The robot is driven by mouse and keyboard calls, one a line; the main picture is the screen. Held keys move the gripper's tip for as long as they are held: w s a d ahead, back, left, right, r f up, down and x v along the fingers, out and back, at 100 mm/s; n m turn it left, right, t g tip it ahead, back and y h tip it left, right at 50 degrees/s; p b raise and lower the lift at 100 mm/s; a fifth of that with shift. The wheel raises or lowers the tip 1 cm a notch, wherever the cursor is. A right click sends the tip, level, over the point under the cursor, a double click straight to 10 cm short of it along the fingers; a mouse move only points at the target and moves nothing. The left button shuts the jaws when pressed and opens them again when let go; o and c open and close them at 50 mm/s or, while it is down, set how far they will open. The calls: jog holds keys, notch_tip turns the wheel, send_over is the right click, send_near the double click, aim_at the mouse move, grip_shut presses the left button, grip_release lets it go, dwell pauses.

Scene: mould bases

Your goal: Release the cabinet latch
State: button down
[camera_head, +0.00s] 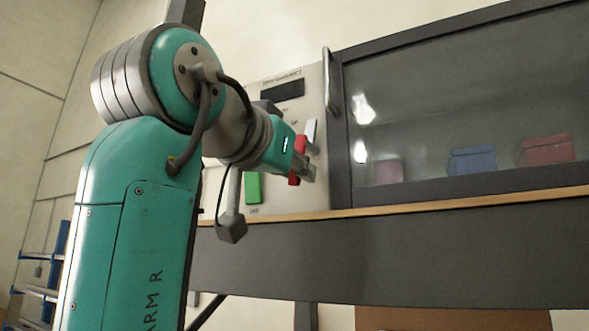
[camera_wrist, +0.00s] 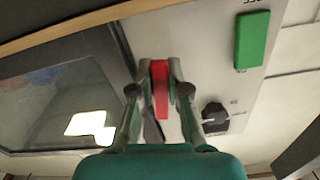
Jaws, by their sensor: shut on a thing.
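A red upright handle (camera_head: 301,146) is on the pale control panel (camera_head: 315,85) beside the glass-fronted cabinet, partly hidden by my gripper (camera_head: 307,172). In the wrist view, the red handle (camera_wrist: 160,96) runs between the two fingers of my gripper (camera_wrist: 160,68). The fingers are shut on it, one on each side. I take this handle for the latch, but no readable label on it shows. The cabinet's glass front (camera_head: 465,120) looks closed.
A green block (camera_head: 253,187) is low on the panel; it also shows in the wrist view (camera_wrist: 252,40) near a black knob (camera_wrist: 213,117). A dark display (camera_head: 282,90) is above. A blue bag (camera_head: 472,161) and a red bag (camera_head: 546,150) stand behind the glass.

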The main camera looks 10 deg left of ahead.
jog(key=shift+s+d+n, duration=0.15)
jog(key=shift+d+n, duration=0.25)
jog(key=shift+n, duration=0.7)
jog(key=c, duration=1.1)
grip_release()
jog(key=v, duration=1.2)
